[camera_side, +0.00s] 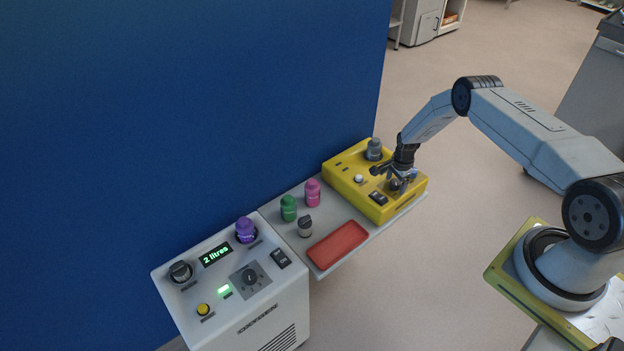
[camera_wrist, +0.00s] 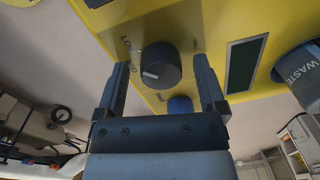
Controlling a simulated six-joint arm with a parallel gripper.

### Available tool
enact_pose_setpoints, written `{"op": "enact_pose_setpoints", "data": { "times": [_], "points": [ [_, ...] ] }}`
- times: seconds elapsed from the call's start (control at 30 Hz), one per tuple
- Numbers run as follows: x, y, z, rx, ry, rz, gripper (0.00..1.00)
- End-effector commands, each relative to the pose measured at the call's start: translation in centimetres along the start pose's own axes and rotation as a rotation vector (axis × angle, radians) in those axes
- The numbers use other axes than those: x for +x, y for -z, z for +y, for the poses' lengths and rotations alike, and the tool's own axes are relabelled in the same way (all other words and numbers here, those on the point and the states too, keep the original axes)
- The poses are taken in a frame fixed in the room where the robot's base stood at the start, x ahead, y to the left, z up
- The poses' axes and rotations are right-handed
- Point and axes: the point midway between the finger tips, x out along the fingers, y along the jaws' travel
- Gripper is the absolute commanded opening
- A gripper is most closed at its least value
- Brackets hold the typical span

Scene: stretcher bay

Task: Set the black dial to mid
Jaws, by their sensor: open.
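The black dial (camera_wrist: 160,64) is a round knob with a white mark on its face, mounted on the yellow unit (camera_wrist: 193,32). In the wrist view the mark sits at the knob's lower left, and printed lettering beside the knob is only partly legible. My gripper (camera_wrist: 162,70) is open, with one finger on each side of the dial; I cannot tell whether either finger touches it. In the side view my gripper (camera_side: 398,180) reaches down over the right end of the yellow unit (camera_side: 350,187) and largely hides the dial.
A grey waste container (camera_wrist: 295,72) stands close to the dial. A blue round part (camera_wrist: 180,104) is beside it. Left of the yellow unit are a red tray (camera_side: 338,245), small bottles and a white console (camera_side: 230,308) with its own dark knobs. A blue wall (camera_side: 190,110) stands behind.

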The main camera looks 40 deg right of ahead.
Motion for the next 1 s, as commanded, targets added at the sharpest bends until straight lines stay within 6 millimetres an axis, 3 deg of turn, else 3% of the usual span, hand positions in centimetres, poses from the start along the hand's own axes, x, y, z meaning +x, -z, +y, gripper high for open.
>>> {"op": "enact_pose_setpoints", "data": {
  "times": [0.13, 0.4, 0.77, 1.0],
  "points": [
    [-0.01, 0.01, -0.01, 0.0, 0.0, 0.0, 0.86],
    [-0.03, 0.01, 0.0, 0.0, 0.0, 0.0, 0.01],
    [-0.03, 0.03, 0.01, -0.037, -0.001, -0.002, 0.0],
    [-0.01, 0.06, -0.01, -0.15, -0.001, -0.008, 0.0]
  ]
}}
